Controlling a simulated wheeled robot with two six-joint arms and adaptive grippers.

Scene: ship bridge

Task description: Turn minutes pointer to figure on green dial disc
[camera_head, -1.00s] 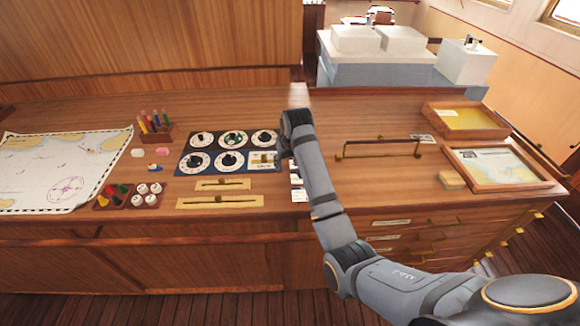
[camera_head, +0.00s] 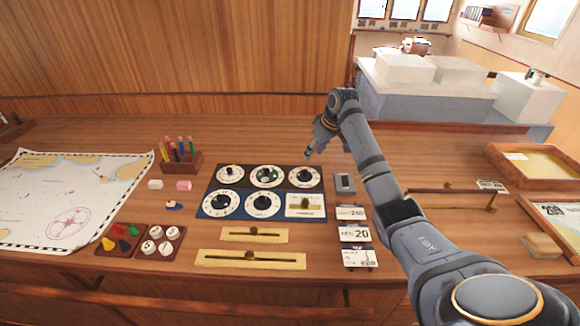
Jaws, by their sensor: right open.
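The dial panel (camera_head: 215,187) lies on the wooden desk, with three dials in its back row and two in front. The dial with the green disc (camera_head: 266,177) is the middle one of the back row; its pointer and figures are too small to read. My right gripper (camera_head: 308,155) is open and empty, above the desk by the panel's back right corner, to the right of the green dial and apart from it. A card reading "20" (camera_head: 356,233) lies right of the panel. My left gripper is out of view.
Other cards (camera_head: 351,212) and a grey block (camera_head: 344,183) lie right of the panel. Brass sliders (camera_head: 250,259) are in front. A pen holder (camera_head: 181,162) and chart (camera_head: 55,200) are left. A brass rail (camera_head: 440,190) stands right.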

